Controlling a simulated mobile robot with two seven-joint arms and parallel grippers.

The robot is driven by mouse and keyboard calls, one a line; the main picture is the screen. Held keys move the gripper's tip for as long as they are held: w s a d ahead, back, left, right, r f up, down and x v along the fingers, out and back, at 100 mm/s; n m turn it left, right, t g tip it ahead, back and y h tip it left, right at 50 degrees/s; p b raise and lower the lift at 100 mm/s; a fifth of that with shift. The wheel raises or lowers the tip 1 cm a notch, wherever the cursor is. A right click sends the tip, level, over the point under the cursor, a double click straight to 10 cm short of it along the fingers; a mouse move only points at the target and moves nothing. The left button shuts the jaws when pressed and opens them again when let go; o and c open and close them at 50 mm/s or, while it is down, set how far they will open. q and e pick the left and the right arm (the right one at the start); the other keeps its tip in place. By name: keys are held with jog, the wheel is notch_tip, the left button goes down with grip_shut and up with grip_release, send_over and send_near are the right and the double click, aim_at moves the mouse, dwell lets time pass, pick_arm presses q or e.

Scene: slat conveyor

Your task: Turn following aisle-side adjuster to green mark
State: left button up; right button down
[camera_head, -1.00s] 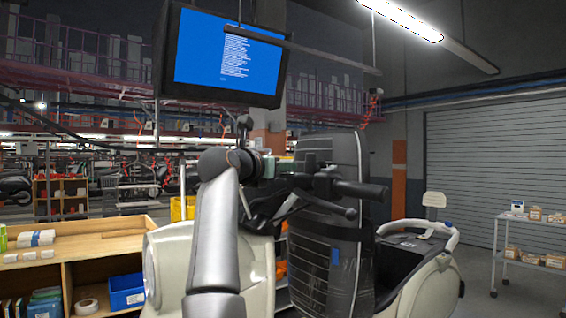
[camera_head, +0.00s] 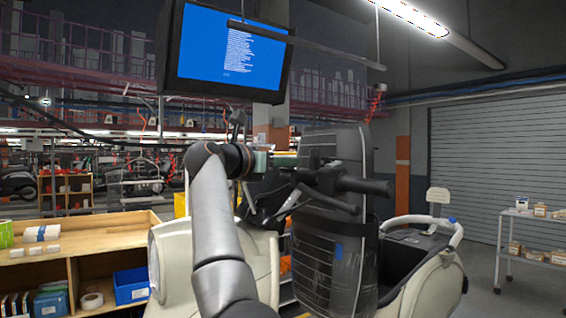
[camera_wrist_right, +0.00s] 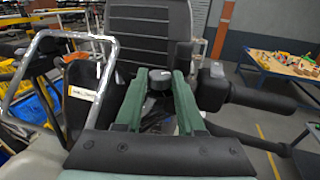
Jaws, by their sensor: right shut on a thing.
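A round black adjuster knob (camera_wrist_right: 160,79) with a small pale mark on top sits at the scooter's handlebar in the right wrist view. My right gripper (camera_wrist_right: 159,88) has its two green fingers on either side of the knob and is shut on it. In the head view my right gripper (camera_head: 284,160) is at the handlebar, left of the black handlebar grip (camera_head: 366,186); the knob is hidden there. I cannot make out a green mark apart from the green fingers. My left gripper is not in view.
A brake lever (camera_head: 325,198) reaches out below the grip. A wooden shelf (camera_head: 90,240) is at left, a white cart (camera_head: 530,222) at right. A monitor (camera_head: 228,50) hangs above.

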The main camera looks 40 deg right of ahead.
jog(key=c, duration=0.8)
grip_release()
jog(key=s+a+b, duration=0.2)
jog(key=a, duration=1)
jog(key=shift+s+a+r, duration=0.15)
